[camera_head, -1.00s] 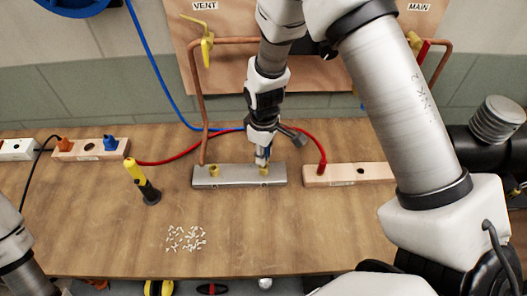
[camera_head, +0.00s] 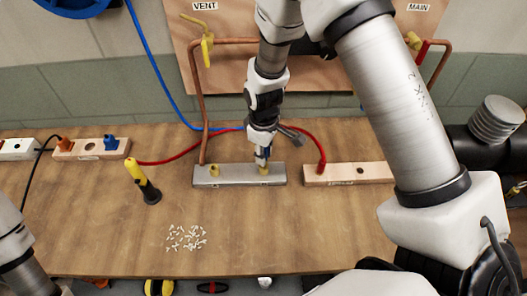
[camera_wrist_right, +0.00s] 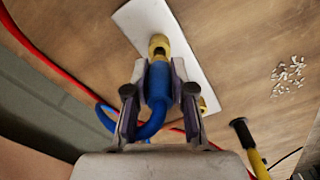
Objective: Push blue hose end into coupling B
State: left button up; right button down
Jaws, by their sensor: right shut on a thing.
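The blue hose end (camera_wrist_right: 158,85) sits between the fingers of my right gripper (camera_wrist_right: 158,92), which is shut on it. In the head view my right gripper (camera_head: 263,158) points down over the right-hand brass coupling (camera_head: 264,170) of the grey metal block (camera_head: 238,182). In the wrist view the hose end lines up with that brass coupling (camera_wrist_right: 158,44) and appears to meet it; how far it is in, I cannot tell. No letter B is readable. My left gripper is out of view.
A wooden block (camera_head: 345,174) with a red hose stands right of the metal block. A yellow-black tool (camera_head: 142,181) stands at left, and small white pieces (camera_head: 186,238) lie in front. A copper pipe (camera_head: 203,110) rises behind. The front of the table is mostly clear.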

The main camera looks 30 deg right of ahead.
jog(key=shift+f+b, duration=0.75)
jog(key=shift+f, duration=0.7)
dwell(0.4)
jog(key=c, duration=0.9)
grip_release()
notch_tip(320, 180, up, 5)
jog(key=p, duration=0.4)
jog(key=shift+r, duration=0.1)
